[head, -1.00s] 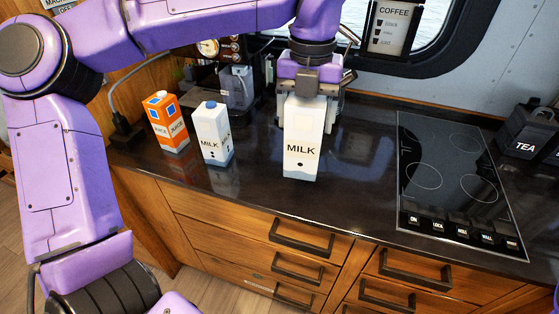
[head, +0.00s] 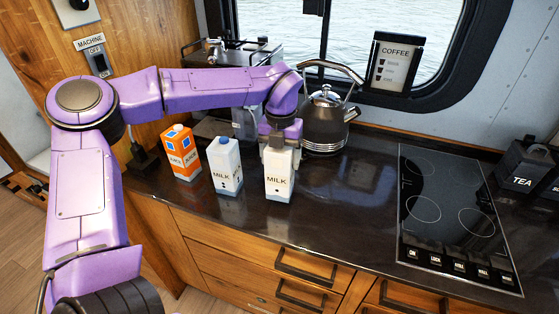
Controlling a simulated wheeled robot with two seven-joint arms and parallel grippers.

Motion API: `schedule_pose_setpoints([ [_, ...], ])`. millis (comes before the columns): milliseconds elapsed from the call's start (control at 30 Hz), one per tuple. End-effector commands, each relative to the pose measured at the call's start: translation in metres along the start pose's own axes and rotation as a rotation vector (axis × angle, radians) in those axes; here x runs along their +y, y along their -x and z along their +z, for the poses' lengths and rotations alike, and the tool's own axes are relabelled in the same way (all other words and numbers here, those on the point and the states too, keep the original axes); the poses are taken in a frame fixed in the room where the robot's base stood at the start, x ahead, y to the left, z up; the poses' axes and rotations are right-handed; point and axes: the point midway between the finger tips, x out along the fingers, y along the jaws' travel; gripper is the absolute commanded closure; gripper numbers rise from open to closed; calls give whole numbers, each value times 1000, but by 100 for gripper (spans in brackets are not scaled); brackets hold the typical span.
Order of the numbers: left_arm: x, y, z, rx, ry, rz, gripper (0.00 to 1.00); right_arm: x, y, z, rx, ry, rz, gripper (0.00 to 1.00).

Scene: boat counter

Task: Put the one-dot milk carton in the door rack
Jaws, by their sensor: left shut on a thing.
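A white and blue milk carton (head: 279,186) stands upright in my left gripper (head: 281,148), whose fingers are shut on its upper part. Its front reads MILK, with a small dark mark below that looks like one dot. I cannot tell whether its base touches the dark counter. A second milk carton (head: 225,168) stands on the counter just to its left, apart from it; its dots are too small to count. No door rack is in view. My right gripper is not in view.
An orange juice carton (head: 181,153) stands left of the milk cartons. A dark kettle (head: 325,127) is close behind and right of the gripper. The hob (head: 440,215) and a TEA box (head: 522,172) lie to the right. Counter between carton and hob is clear.

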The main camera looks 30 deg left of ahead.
Motion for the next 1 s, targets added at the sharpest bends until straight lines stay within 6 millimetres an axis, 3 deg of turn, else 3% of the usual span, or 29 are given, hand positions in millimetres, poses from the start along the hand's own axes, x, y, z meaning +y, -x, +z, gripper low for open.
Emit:
schedule_pose_setpoints([
  [267, 6, -32, 6, 0, 0, -1, 92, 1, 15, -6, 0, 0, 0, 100],
  [667, 5, -40, 6, -2, 0, -1, 92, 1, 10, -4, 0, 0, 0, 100],
  [700, 6, -42, 6, 0, 0, 0, 22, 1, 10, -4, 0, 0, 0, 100],
  [767, 6, -41, 6, 0, 0, 0, 3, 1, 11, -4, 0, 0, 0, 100],
  [1000, 6, -42, 6, 0, 0, 0, 0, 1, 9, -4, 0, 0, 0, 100],
])
